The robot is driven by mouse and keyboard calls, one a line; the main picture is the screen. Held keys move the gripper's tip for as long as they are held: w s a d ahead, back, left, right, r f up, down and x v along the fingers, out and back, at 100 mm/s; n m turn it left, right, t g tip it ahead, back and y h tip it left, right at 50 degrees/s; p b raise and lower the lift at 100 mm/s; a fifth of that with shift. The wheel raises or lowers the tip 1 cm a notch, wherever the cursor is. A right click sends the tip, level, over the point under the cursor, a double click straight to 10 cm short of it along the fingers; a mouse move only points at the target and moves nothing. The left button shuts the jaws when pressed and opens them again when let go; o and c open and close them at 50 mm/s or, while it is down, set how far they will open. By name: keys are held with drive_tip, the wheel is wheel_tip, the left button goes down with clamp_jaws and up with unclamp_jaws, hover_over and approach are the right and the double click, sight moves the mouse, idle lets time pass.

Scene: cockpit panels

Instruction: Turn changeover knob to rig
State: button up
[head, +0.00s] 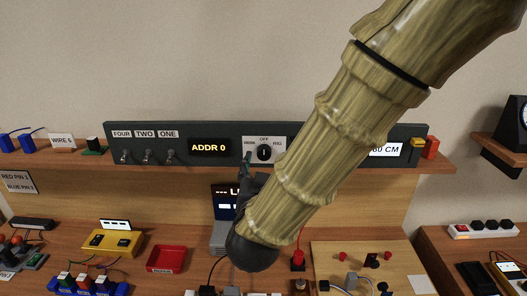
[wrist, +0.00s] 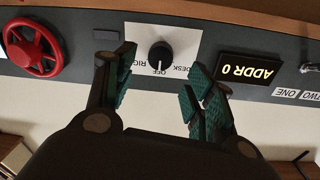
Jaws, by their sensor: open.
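The changeover knob (head: 264,152) is a round black knob on a white plate marked OFF at the top, with other labels at its left and right. In the wrist view, which is upside down, the knob (wrist: 160,55) shows between the labels DESK and RIG, and its white mark points to OFF. My gripper (wrist: 158,76) is open, with its teal-padded fingers spread on either side of the knob in that picture. Contact with the knob does not show. In the head view my gripper (head: 247,170) is partly hidden, just left of and below the knob.
The grey panel (head: 185,131) also bears an ADDR 0 display (head: 209,148) and several toggle switches (head: 147,156) left of the knob. A red wheel (wrist: 32,48) shows in the wrist view. A screen, a red tray (head: 167,259) and wired parts occupy the desk below.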

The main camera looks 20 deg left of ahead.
sight(264, 155)
drive_tip(key=p+x, duration=0.1)
drive_tip(key=x, duration=0.3)
drive_tip(key=shift+w+a+r, duration=0.1)
drive_tip(key=shift+w+a, duration=0.05)
drive_tip(key=shift+w, duration=0.15)
drive_tip(key=shift+w+a+p, duration=0.15)
drive_tip(key=shift+w+p, duration=0.15)
drive_tip(key=shift+w, duration=0.3)
drive_tip(key=shift+c, duration=0.3)
drive_tip(key=c, duration=0.9)
